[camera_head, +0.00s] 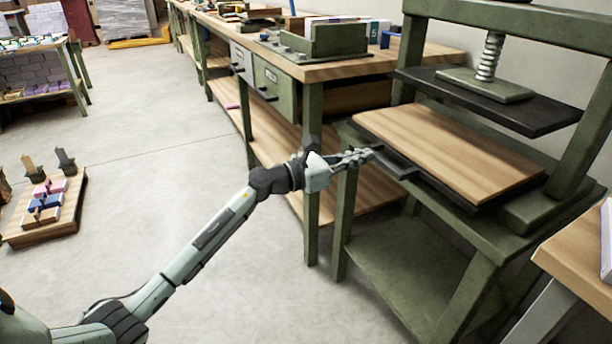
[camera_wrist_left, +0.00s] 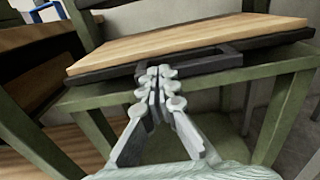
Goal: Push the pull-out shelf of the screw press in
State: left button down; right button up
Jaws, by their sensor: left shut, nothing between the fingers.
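The screw press is a green frame with a spring-like screw (camera_head: 490,56) and a dark upper plate (camera_head: 500,103). Its pull-out shelf (camera_head: 450,150) is a dark tray with a wooden board on top, lying under the upper plate. The shelf's dark handle (camera_head: 394,163) faces my left arm; it also shows in the left wrist view (camera_wrist_left: 200,62). My left gripper (camera_head: 368,154) is shut and empty, with its fingertips at the handle; I cannot tell whether they touch it. In the left wrist view the closed fingers (camera_wrist_left: 158,76) point at the handle. My right gripper is not in view.
A workbench with drawers (camera_head: 275,88) stands left of the press. A wooden table corner (camera_head: 580,248) is at the lower right. A low pallet with stacked items (camera_head: 62,222) lies on the floor at left. The floor between is clear.

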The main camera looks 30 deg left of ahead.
aim_at(392, 146)
pick_arm(q)
jog(key=b+x, duration=0.2)
jog(key=x, duration=0.8)
jog(key=shift+w+d, duration=0.3)
jog(key=shift+w, duration=0.05)
jog(key=shift+r, duration=0.15)
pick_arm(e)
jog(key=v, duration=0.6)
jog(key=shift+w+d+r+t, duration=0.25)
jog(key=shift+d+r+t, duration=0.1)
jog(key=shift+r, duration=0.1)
